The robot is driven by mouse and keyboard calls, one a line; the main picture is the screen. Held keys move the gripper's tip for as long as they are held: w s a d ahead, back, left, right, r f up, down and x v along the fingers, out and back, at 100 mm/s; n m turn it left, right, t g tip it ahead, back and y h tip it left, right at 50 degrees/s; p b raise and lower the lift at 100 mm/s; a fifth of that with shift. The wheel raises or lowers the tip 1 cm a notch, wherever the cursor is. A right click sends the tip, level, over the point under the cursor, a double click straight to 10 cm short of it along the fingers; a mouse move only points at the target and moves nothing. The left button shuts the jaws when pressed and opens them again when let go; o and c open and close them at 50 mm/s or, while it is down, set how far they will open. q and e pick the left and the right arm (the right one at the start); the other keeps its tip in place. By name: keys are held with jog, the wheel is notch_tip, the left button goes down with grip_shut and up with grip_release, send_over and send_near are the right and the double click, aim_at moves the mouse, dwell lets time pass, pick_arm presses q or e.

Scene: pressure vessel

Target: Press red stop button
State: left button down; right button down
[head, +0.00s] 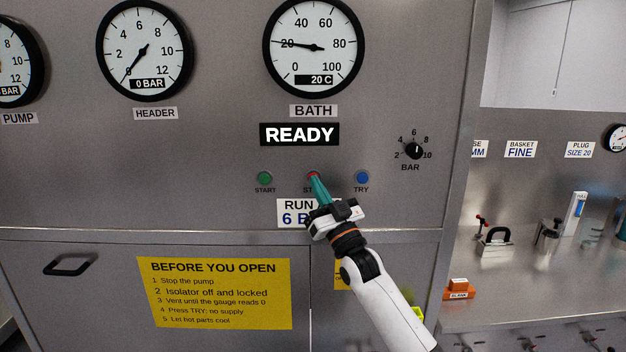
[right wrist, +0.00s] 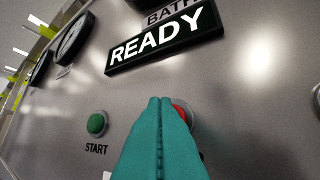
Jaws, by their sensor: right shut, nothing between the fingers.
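The red stop button (head: 313,174) is on the grey panel, between the green START button (head: 264,177) and the blue TRY button (head: 362,177). Most of it is hidden behind my right gripper (head: 317,180), whose teal fingers are shut and empty. The fingertips are right at the button in the head view; I cannot tell whether they touch it. In the right wrist view the red button (right wrist: 182,112) shows just right of and behind the closed fingertips (right wrist: 160,102). My left gripper is not in view.
The display (head: 299,134) reads READY above the buttons. A BAR knob (head: 414,151) is to the right. A yellow BEFORE YOU OPEN notice (head: 215,293) is below the panel ledge (head: 150,234). A metal bench (head: 530,265) with tools is at the right.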

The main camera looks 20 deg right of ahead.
jog(key=shift+s, duration=0.15)
jog(key=s+a+p, duration=0.1)
jog(key=s+p, duration=0.2)
jog(key=s, duration=0.2)
jog(key=shift+s+a, duration=0.4)
dwell(0.5)
